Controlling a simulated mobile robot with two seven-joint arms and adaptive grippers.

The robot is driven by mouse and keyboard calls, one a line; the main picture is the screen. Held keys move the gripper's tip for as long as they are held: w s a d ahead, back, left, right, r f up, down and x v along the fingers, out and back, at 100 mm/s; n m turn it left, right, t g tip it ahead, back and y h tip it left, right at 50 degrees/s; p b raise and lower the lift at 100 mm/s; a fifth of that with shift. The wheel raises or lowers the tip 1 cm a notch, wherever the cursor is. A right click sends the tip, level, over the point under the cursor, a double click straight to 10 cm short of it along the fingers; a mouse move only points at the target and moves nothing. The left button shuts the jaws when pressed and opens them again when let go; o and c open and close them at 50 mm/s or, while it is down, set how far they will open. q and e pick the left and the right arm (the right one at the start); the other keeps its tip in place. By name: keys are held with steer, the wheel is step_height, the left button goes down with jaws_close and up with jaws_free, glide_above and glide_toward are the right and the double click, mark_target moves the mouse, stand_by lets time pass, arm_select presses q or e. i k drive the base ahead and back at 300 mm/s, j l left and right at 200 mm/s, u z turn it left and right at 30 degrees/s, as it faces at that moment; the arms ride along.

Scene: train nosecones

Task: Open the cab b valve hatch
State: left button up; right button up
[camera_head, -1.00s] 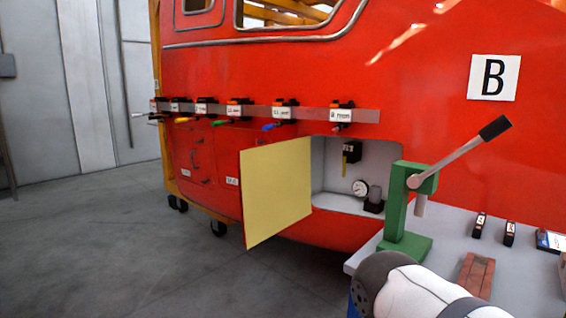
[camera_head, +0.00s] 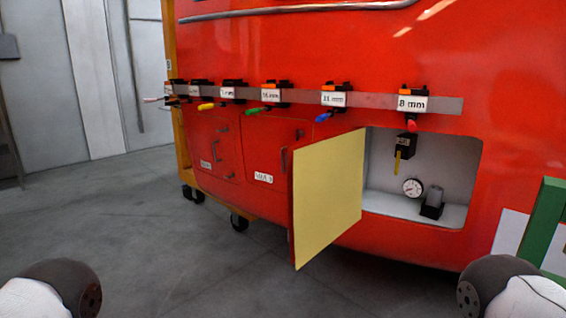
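The red cab nosecone (camera_head: 520,110) fills the right and middle of the head view. A hatch door (camera_head: 328,195) with a pale yellow inner face stands swung out from it, hinged at the left of a grey recess (camera_head: 385,165). In the recess are a black valve with a yellow lever (camera_head: 398,160), a round gauge (camera_head: 413,187) and a dark cylindrical part (camera_head: 433,201). Two other hatches, with handles and white labels, are shut to the left; the label text is too small to read surely. Only rounded parts of my arms show in the lower corners; neither gripper is in view.
A rail (camera_head: 300,98) of labelled tools with coloured handles runs above the hatches. A green stand (camera_head: 543,228) is at the right edge. Grey floor (camera_head: 180,265) is clear in front of the cab. Grey wall panels stand at the left.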

mark_target(266, 140)
steer(key=i+z, duration=0.15)
steer(key=i, duration=0.9)
